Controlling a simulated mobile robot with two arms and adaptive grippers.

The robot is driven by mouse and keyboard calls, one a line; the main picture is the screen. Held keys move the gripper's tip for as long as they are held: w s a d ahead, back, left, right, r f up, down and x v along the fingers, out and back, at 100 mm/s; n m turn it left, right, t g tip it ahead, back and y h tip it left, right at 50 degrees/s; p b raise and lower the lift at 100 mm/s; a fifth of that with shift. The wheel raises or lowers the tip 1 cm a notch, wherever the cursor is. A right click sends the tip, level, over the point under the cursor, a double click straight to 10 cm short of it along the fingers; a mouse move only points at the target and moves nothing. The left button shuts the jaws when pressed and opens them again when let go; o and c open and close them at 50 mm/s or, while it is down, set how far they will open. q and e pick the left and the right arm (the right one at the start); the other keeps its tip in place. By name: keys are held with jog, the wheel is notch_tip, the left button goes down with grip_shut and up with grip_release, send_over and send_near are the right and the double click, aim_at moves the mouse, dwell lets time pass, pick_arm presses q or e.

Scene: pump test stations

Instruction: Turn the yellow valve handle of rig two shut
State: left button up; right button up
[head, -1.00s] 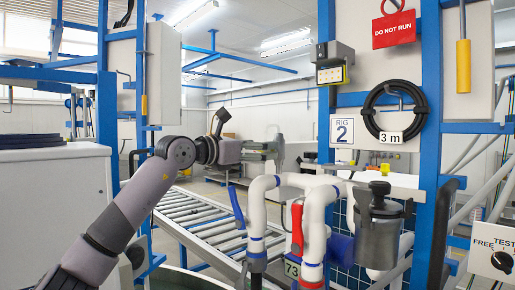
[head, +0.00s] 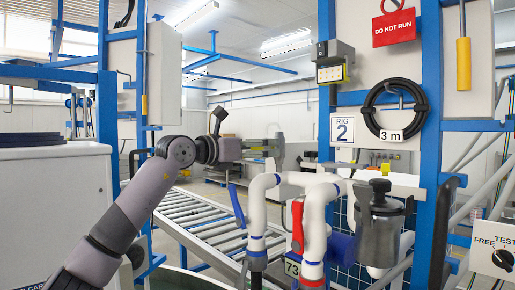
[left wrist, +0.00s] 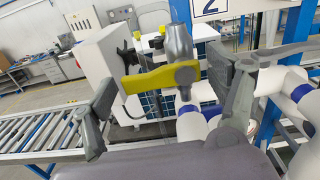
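The yellow valve handle (left wrist: 160,78) shows in the left wrist view as a flat lever on a grey hub, lying roughly level across the picture. I cannot make it out in the head view. My left gripper (left wrist: 168,105) is open, with one finger left of the handle and one right of it. A gap shows between the left finger and the lever; whether the right finger touches is unclear. In the head view my left gripper (head: 262,156) is small and partly lost against the background, behind the white pipes. My right gripper is not in view.
White pipes (head: 316,205) with a red handle (head: 297,226) and a blue handle (head: 236,206) stand in front. A grey canister (head: 380,228) is to their right. The rig 2 sign (head: 342,131) hangs above. A roller conveyor (head: 205,222) lies to the left.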

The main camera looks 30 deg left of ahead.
pick_arm(q)
jog(key=shift+o, duration=0.4)
jog(key=shift+s+a, duration=0.1)
jog(key=shift+s, duration=0.05)
jog(key=v, duration=1.1)
jog(key=shift+s, duration=0.35)
jog(key=shift+a, duration=0.1)
